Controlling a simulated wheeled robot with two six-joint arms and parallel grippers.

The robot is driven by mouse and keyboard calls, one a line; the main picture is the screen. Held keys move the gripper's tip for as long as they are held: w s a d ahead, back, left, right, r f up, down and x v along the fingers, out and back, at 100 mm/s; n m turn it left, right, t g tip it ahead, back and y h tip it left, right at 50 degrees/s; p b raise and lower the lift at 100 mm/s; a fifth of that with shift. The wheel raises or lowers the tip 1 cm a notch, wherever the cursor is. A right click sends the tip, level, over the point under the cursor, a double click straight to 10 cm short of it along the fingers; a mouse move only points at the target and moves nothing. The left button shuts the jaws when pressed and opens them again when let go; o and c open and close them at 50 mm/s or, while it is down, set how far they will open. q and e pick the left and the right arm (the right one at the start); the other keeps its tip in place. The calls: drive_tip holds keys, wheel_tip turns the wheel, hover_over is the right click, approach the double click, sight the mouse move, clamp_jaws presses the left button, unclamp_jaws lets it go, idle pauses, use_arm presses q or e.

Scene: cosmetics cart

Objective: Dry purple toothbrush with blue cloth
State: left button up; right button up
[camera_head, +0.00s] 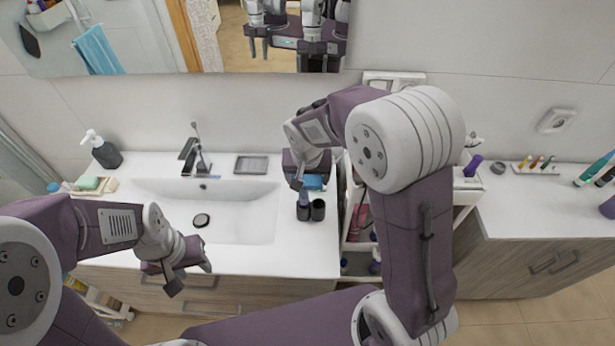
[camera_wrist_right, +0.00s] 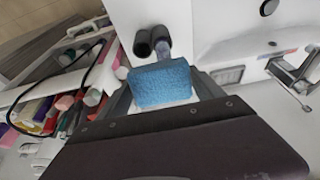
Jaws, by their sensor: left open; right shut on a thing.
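My right gripper (camera_head: 310,180) is over the right part of the sink counter, shut on a blue textured block-like piece that looks like the blue cloth (camera_head: 314,182). In the right wrist view the blue cloth (camera_wrist_right: 160,83) sits between the fingers, with a white part under it. Just in front stand two dark cups, the left cup (camera_head: 303,212) and the right cup (camera_head: 318,210). No purple toothbrush is clearly seen. My left gripper (camera_head: 190,277) is open and empty over the counter's front edge.
The sink basin (camera_head: 235,215) and faucet (camera_head: 195,158) lie between the arms. A soap dispenser (camera_head: 103,150) and soap tray (camera_head: 92,186) stand left, a grey dish (camera_head: 251,165) behind. A cart with bottles fills the gap beside the right cabinet (camera_head: 540,268), partly hidden by my right arm.

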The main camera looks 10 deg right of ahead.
drive_tip(key=shift+f, duration=0.3)
